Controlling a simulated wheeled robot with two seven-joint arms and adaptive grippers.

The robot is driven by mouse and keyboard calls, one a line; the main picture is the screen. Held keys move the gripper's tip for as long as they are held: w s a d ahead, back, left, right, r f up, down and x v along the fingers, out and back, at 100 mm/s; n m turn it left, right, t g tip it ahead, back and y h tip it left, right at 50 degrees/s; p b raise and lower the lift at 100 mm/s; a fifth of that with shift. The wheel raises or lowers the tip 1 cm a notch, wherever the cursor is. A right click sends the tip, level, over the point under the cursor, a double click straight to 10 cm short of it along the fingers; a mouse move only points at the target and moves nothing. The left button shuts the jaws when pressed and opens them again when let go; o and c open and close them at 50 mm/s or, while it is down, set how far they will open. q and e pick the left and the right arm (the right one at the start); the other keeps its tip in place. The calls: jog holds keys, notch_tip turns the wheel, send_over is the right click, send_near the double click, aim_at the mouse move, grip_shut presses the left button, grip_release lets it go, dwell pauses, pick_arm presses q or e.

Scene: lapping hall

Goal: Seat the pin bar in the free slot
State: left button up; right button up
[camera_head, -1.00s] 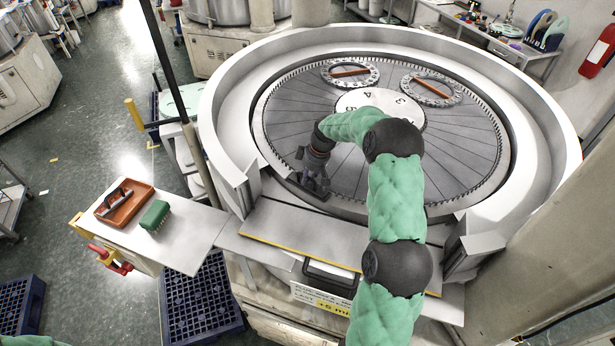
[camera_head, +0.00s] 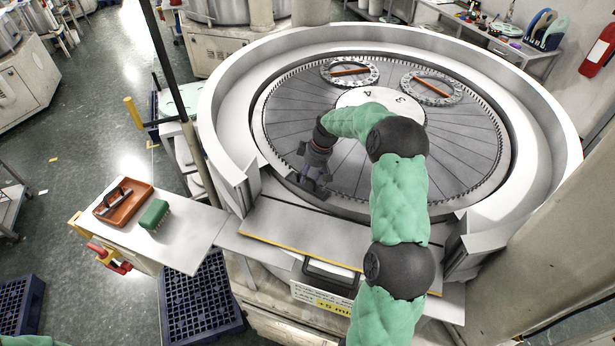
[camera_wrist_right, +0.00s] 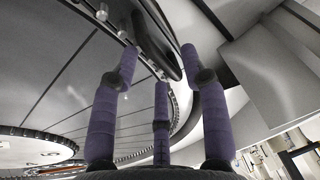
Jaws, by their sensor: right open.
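My right gripper (camera_head: 313,186) is at the near left rim of the round lapping machine (camera_head: 240,90), above the ring around the segmented plate (camera_head: 285,125). In the right wrist view its purple fingers (camera_wrist_right: 160,70) stand wide apart. A dark bar (camera_wrist_right: 150,35) shows between and beyond the fingertips, with small light pins near it. It looks like the pin bar, but I cannot tell whether it sits fully in a slot. The free slot cannot be made out. My left gripper is out of view.
Two toothed carriers (camera_head: 435,99) with orange-brown bars lie on the plate. A side shelf (camera_head: 190,245) at left holds an orange tray (camera_head: 128,212) with a dark handled item, and a green brush (camera_head: 155,214). A yellow-edged ledge (camera_head: 300,235) fronts the machine.

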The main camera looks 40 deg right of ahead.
aim_at(316, 187)
jog(key=v, duration=1)
